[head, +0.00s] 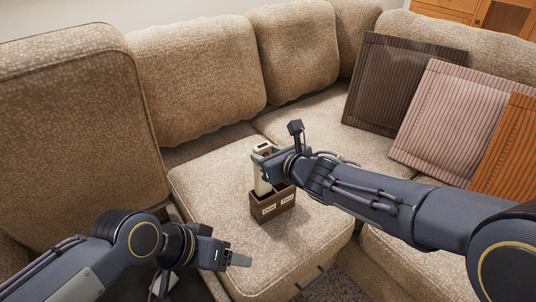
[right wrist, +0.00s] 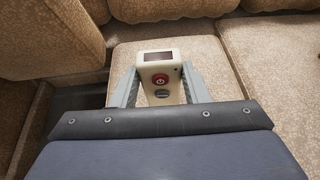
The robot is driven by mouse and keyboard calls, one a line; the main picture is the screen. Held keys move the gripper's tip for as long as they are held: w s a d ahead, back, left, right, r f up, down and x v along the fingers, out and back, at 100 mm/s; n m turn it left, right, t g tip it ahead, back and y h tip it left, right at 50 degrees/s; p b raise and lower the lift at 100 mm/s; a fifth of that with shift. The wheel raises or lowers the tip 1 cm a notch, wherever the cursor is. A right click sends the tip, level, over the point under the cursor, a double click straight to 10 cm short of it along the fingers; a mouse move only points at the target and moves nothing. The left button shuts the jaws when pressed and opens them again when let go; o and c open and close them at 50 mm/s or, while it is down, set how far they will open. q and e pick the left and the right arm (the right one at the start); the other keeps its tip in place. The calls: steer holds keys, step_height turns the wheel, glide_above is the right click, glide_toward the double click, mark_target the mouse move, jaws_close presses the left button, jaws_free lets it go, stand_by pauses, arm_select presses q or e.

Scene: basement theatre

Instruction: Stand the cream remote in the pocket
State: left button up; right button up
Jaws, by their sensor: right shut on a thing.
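The cream remote (head: 261,178) is held upright by my right gripper (head: 266,152), which is shut on its upper part. In the right wrist view the remote (right wrist: 160,68) shows a dark screen and a red button between the two fingers (right wrist: 160,88). The pocket is a small brown two-label box (head: 272,207) on the sofa seat. The remote's lower end meets the box's left part at the rim; I cannot tell how deep inside it is. My left gripper (head: 238,260) is empty, low in front of the seat; its finger gap is unclear.
The box stands on a beige sofa seat (head: 215,190) with free room around it. Back cushions (head: 195,75) rise behind. Brown (head: 395,80), pink (head: 447,120) and orange (head: 512,150) cushions lean at the right. A wooden cabinet (head: 500,15) is at the back.

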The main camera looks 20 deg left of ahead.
steer(key=shift+f+b, duration=2.8)
steer(key=o, duration=1.1)
steer(key=p+v, duration=0.1)
steer(key=v, duration=0.6)
steer(key=shift+s+d, duration=0.2)
steer(key=shift+d, duration=0.15)
steer(key=shift+r, duration=0.1)
